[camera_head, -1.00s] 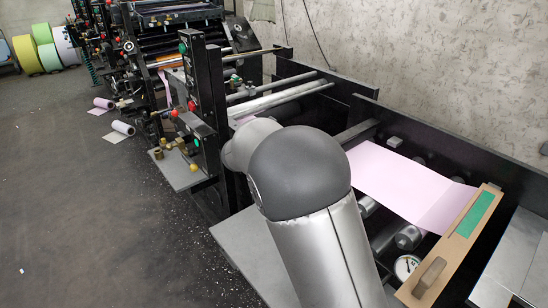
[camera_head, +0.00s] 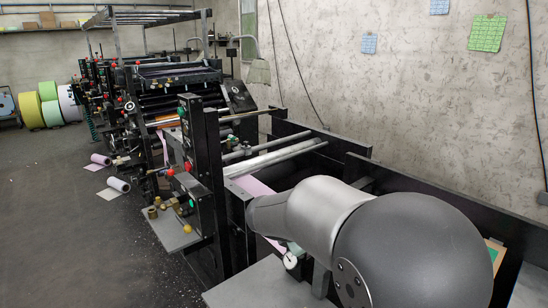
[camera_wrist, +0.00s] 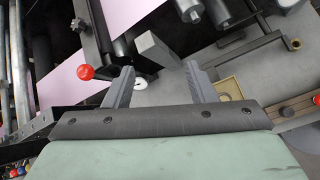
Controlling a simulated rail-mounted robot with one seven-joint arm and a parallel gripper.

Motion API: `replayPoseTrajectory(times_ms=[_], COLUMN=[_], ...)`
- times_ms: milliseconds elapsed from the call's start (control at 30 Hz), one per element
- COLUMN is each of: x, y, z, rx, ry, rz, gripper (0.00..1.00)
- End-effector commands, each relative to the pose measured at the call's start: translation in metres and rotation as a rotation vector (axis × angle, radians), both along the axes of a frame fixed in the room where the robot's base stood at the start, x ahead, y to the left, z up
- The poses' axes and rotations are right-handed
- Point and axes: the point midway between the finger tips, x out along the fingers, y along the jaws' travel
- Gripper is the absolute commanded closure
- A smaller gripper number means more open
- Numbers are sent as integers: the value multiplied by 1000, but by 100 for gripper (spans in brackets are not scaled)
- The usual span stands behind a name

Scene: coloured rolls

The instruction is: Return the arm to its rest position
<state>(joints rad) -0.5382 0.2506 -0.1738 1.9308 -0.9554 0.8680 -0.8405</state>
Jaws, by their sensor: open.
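My gripper (camera_wrist: 157,68) is open in the wrist view, with its two grey fingers spread apart and nothing held between them. A grey bar shows just beyond the fingertips; I cannot tell its distance. In the head view my arm (camera_head: 330,213) fills the lower right, bent, with its large dark joint close to the camera. The fingers are not clearly visible there; the arm hides much of the machine behind it.
A long black printing machine (camera_head: 190,92) runs along the wall. A pink sheet (camera_wrist: 78,95) passes through it. Yellow, green and white rolls (camera_head: 50,104) stand at the far left. Two small rolls (camera_head: 118,185) lie on the floor. The floor (camera_head: 60,230) at left is mostly clear.

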Motion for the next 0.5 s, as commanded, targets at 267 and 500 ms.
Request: replayPoseTrajectory(times_ms=[267, 500], x=[-192, -286], y=[-79, -67], z=[-25, -46], rx=[641, 903], ry=[-85, -144], rz=[-996, -1594], gripper=[49, 49])
